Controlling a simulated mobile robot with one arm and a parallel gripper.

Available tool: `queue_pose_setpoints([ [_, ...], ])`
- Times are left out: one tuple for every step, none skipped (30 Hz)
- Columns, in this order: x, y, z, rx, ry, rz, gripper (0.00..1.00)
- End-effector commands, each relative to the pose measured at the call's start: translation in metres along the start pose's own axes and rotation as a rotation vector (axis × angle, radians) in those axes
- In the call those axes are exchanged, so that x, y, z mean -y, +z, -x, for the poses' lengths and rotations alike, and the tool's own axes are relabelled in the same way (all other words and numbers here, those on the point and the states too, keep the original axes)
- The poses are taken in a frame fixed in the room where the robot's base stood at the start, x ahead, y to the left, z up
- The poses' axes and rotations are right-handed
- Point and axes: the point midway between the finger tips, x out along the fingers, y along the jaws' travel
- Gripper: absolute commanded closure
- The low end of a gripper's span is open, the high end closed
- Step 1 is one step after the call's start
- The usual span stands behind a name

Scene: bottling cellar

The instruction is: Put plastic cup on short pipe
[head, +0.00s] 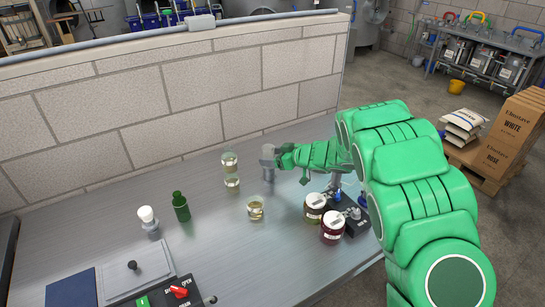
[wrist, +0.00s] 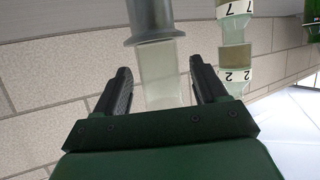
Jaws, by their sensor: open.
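The short pipe (wrist: 152,22) is grey with a wide flange, at the top of the wrist view, which appears upside down. A pale translucent plastic cup (wrist: 162,75) meets the flange end to end and seems to stand upright on it. My gripper (wrist: 160,65) is open, one dark finger on each side of the cup, with a narrow gap to each. In the head view my gripper (head: 270,153) is low over the bench near the wall, and the pipe (head: 268,175) shows below it. The cup is not clearly visible there.
Two stacked jars (head: 230,173) and a single jar (head: 255,209) stand left of my gripper. A green bottle (head: 181,207) and a white-topped item (head: 148,218) are farther left. Two dark jars (head: 323,217) stand near my arm. A brick wall (head: 180,110) runs behind. The front middle bench (head: 255,260) is clear.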

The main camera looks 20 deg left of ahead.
Motion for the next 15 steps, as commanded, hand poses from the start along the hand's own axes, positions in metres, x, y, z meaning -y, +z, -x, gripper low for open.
queue_pose_setpoints([
  [0.000,-0.001,0.000,0.000,0.000,0.000,0.29],
  [0.000,-0.002,0.001,0.000,0.000,0.001,0.29],
  [0.000,-0.003,0.003,0.000,0.001,0.001,0.29],
  [-0.001,-0.003,0.005,0.000,0.001,0.001,0.29],
  [-0.001,-0.003,0.007,0.000,0.002,0.001,0.29],
  [-0.001,-0.003,0.011,0.001,0.002,0.001,0.29],
  [-0.001,-0.003,0.015,0.001,0.002,0.001,0.29],
  [-0.001,-0.002,0.019,0.001,0.003,0.000,0.29],
  [-0.001,-0.002,0.025,0.002,0.004,-0.001,0.29],
  [-0.001,-0.002,0.030,0.002,0.003,-0.001,0.29],
  [-0.001,-0.002,0.034,0.001,0.002,-0.001,0.29],
  [-0.001,-0.002,0.040,0.000,0.001,-0.001,0.29],
  [-0.001,-0.002,0.045,0.000,0.002,-0.001,0.29],
  [-0.001,-0.002,0.050,0.000,0.002,-0.001,0.29],
  [-0.001,-0.002,0.056,0.001,0.002,0.000,0.29],
])
